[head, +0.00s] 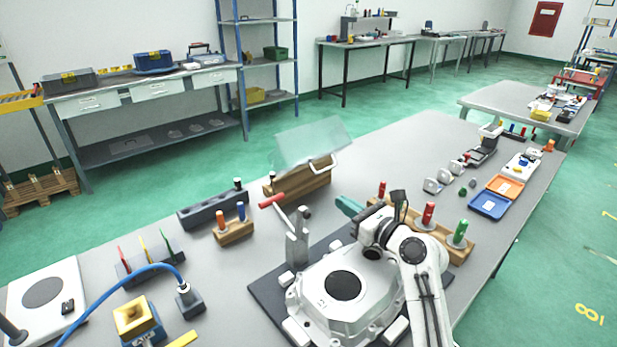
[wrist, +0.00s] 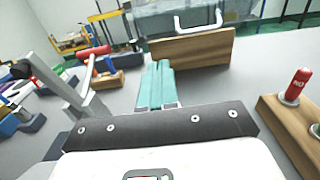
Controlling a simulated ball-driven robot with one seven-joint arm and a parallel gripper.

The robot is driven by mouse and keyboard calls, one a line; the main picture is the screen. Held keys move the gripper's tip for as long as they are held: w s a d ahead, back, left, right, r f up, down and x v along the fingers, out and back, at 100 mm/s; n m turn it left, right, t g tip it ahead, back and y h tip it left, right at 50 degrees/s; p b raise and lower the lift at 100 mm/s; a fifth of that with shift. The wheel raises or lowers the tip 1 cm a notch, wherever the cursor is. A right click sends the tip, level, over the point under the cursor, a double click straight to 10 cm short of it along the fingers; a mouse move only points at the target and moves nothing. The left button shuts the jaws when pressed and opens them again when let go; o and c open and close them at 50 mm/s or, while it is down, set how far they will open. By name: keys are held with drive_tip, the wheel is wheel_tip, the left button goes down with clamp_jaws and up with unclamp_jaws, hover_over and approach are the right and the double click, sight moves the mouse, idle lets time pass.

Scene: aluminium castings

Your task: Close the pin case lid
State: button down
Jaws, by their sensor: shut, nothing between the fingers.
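The pin case is a wooden box (head: 300,181) in the middle of the bench, behind the large casting. Its clear lid (head: 312,143) stands raised and tilted, with a white handle (head: 325,166) near the box's right end. In the wrist view the wooden front (wrist: 190,48) and the white handle (wrist: 198,24) show ahead, with part of the clear lid above. My gripper (head: 347,205) has teal fingers, shut together and empty. It is in front of the case and apart from it; the fingers also show in the wrist view (wrist: 156,84). The inside of the case is hidden.
A toggle clamp with a red handle (head: 272,200) stands left of my gripper, by the casting (head: 345,290). A wooden block with red and green gauges (head: 428,214) is to the right. A dark rail (head: 211,209) lies left of the case.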

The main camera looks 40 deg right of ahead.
approach(302, 166)
wheel_tip(302, 166, down, 3)
drive_tip(key=w, duration=0.3)
drive_tip(key=shift+w+a+r+p, duration=0.1)
drive_tip(key=shift+w+r+p, duration=0.35)
drive_tip(key=shift+w+r, duration=1)
drive_tip(key=shift+r+p, duration=0.15)
drive_tip(key=shift+p, duration=0.15)
